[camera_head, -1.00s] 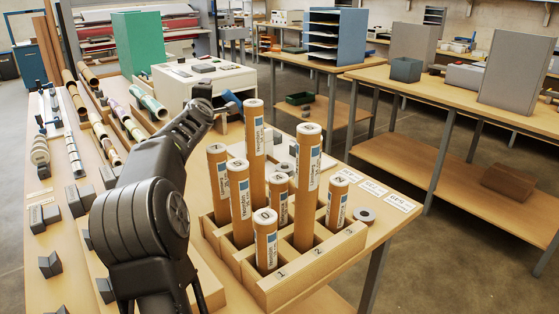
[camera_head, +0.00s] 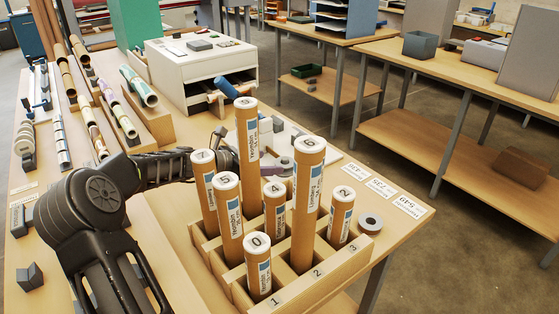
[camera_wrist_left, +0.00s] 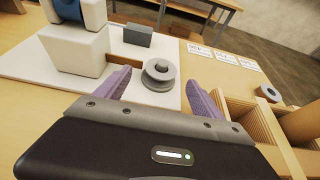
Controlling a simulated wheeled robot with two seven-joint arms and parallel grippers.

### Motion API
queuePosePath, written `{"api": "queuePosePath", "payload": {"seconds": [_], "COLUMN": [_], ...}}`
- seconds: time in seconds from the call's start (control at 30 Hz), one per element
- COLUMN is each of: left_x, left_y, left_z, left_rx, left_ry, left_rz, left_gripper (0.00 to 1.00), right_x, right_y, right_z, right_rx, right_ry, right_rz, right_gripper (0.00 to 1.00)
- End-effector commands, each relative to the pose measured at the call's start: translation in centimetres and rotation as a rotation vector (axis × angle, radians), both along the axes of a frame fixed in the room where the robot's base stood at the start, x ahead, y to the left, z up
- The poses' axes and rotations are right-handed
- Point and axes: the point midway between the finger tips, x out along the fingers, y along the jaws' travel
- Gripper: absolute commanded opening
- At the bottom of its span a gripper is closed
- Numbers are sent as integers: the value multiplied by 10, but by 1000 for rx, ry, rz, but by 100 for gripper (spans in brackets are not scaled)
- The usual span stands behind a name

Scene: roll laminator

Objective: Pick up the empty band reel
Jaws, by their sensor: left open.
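A grey spool-shaped reel (camera_wrist_left: 159,76) with a central hub stands on a white base plate (camera_wrist_left: 70,78) in the left wrist view. My left gripper (camera_wrist_left: 160,84) is open, with its two purple fingers on either side of the reel's near side; contact cannot be told. A second grey ring-shaped reel (camera_head: 370,222) lies on the table beside the tube rack, and also shows at the right of the left wrist view (camera_wrist_left: 270,93). I cannot tell from the pictures which one is the empty band reel. In the head view, tubes partly hide my left gripper. My right gripper is not in view.
A white device with a blue part (camera_wrist_left: 72,25) stands on the base plate. Paper labels (camera_head: 380,186) lie along the table edge. A white machine (camera_head: 200,70) stands behind.

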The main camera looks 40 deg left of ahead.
Motion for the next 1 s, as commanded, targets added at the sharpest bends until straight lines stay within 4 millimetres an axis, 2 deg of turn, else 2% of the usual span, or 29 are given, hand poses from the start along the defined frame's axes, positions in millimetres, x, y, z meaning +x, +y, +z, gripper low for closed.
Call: {"api": "queuePosePath", "payload": {"seconds": [0.27, 0.5, 0.83, 1.0], "left_x": [2, 22, 24, 39], "left_y": [0, -6, -7, -13], "left_z": [-1, -9, -10, -15], "left_rx": [2, 4, 4, -1], "left_ry": [0, -1, 0, -1], "left_rz": [0, -2, 1, -1], "left_gripper": [78, 78, 78, 78], "right_x": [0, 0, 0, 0], "right_y": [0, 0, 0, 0], "right_z": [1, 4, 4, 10], "right_rx": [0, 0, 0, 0], "right_ry": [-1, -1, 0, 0], "right_rz": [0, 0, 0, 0], "right_gripper": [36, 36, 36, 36]}}
